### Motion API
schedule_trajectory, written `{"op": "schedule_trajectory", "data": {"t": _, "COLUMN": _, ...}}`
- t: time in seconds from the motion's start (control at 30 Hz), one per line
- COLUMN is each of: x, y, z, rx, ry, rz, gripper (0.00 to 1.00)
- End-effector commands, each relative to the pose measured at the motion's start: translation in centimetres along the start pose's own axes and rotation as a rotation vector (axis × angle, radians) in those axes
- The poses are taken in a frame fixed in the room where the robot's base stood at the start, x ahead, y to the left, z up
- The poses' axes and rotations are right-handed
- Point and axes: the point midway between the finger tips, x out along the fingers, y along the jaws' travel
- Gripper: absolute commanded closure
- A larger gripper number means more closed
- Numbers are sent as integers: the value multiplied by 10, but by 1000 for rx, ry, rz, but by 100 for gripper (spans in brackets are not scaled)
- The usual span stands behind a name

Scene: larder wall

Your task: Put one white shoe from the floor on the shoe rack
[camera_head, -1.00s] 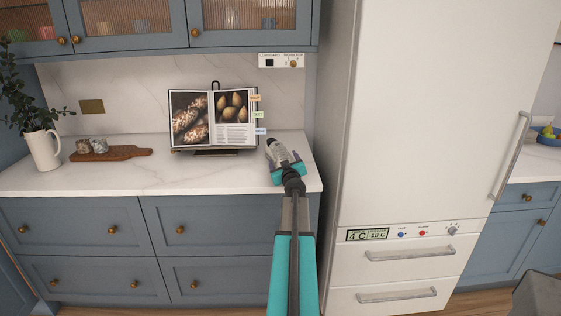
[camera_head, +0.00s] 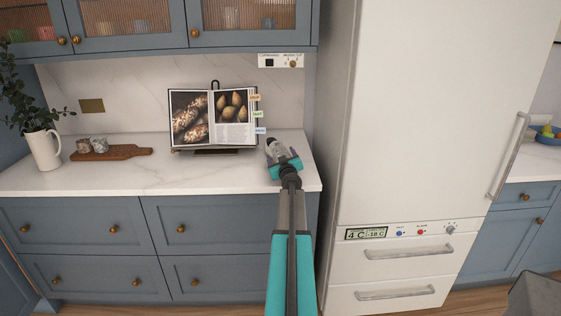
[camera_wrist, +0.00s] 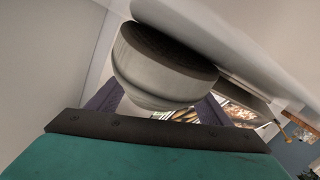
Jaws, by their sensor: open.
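No white shoe and no shoe rack shows in either view. My gripper (camera_head: 274,147) is at the far end of my teal and grey arm, above the right end of the white worktop, just right of the open cookbook. It is small here and its fingers are hard to make out. It holds nothing that I can see.
The marble worktop (camera_head: 120,178) carries a cookbook (camera_head: 233,131) on a stand, a wooden board (camera_head: 125,154) and a white jug (camera_head: 43,150) with a plant. Blue drawers (camera_head: 80,228) are below. A tall white fridge (camera_head: 420,120) stands close on the right. Little floor shows.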

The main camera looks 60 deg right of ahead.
Motion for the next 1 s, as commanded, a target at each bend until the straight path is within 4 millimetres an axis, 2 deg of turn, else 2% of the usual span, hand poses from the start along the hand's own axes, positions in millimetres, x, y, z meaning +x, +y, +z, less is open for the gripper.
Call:
{"op": "schedule_trajectory", "data": {"t": 0.2, "x": 0, "y": 0, "z": 0, "rx": 0, "ry": 0, "rz": 0, "gripper": 29}}
{"op": "schedule_trajectory", "data": {"t": 0.5, "x": 0, "y": 0, "z": 0, "rx": 0, "ry": 0, "rz": 0, "gripper": 80}}
{"op": "schedule_trajectory", "data": {"t": 0.57, "x": 0, "y": 0, "z": -1, "rx": 0, "ry": 1, "rz": 1, "gripper": 85}}
{"op": "schedule_trajectory", "data": {"t": 0.83, "x": 0, "y": 1, "z": -2, "rx": 0, "ry": 1, "rz": 0, "gripper": 86}}
{"op": "schedule_trajectory", "data": {"t": 1.0, "x": 0, "y": 0, "z": -11, "rx": 0, "ry": 2, "rz": -3, "gripper": 86}}
